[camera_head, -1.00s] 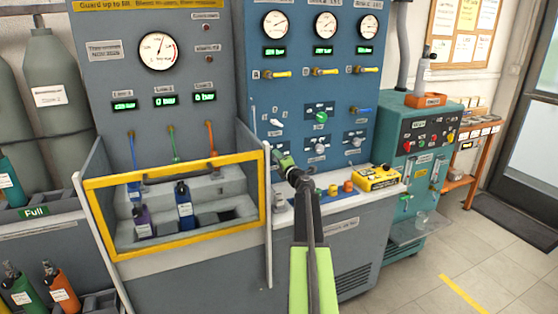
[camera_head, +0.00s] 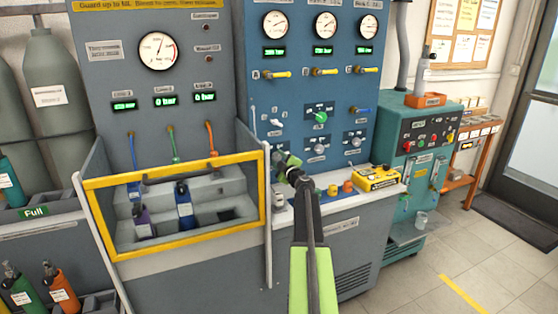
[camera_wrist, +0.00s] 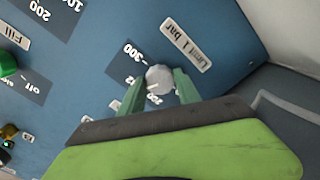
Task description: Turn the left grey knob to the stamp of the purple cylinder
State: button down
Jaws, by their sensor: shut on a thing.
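My gripper (camera_head: 288,160) reaches the lower left of the blue panel in the head view. In the wrist view its two green fingers (camera_wrist: 159,90) are shut around the left grey knob (camera_wrist: 160,77). The knob sits by a plate reading "Limit 1 bar" (camera_wrist: 186,46) and a dark scale with 300 printed near it. The other scale marks are partly covered by the knob and fingers. In the head view my gripper hides this knob. The purple cylinder (camera_head: 144,224) stands behind the yellow-framed guard; its stamp is too small to read.
Two more grey knobs (camera_head: 320,149) (camera_head: 355,143) and a green knob (camera_head: 320,116) are on the panel to the right. A white lever (camera_head: 276,123) is just above my gripper. The guard's yellow frame (camera_head: 180,246) stands close on the left. Blue cylinders (camera_head: 184,207) stand inside it.

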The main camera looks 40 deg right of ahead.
jog(key=m, duration=0.5)
jog(key=shift+m, duration=2.6)
jog(key=c, duration=0.9)
grip_release()
jog(key=shift+o, duration=0.2)
jog(key=v, duration=1.7)
jog(key=shift+s, duration=0.3)
